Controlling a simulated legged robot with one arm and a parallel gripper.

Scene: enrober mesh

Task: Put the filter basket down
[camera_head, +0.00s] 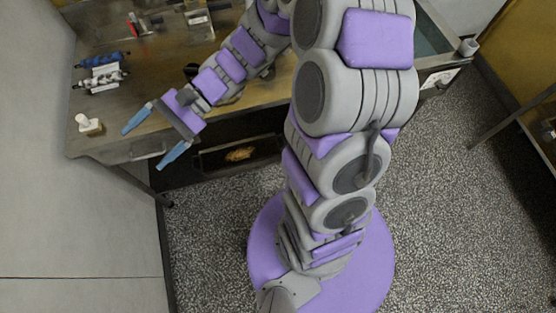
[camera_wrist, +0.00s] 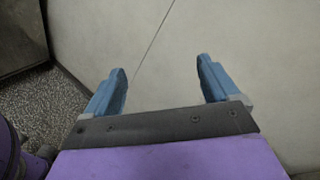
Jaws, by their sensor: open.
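My gripper (camera_head: 142,150) is open and empty, its two blue fingers spread wide at the front left corner of the worktop. In the wrist view my gripper (camera_wrist: 161,66) has only a pale, plain panel between and beyond its fingers. I cannot make out a filter basket for certain in either view. A dark open drawer or tray (camera_head: 205,163) below the worktop's front edge holds a small orange-brown thing (camera_head: 240,154), too small to identify. It lies to the right of my gripper, apart from it.
The worktop (camera_head: 150,100) carries a small white fitting (camera_head: 88,124) near its left corner and blue and white rollers (camera_head: 103,60) behind. A pale wall (camera_head: 70,220) stands close left of my gripper. Speckled floor (camera_head: 470,200) is open at the right.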

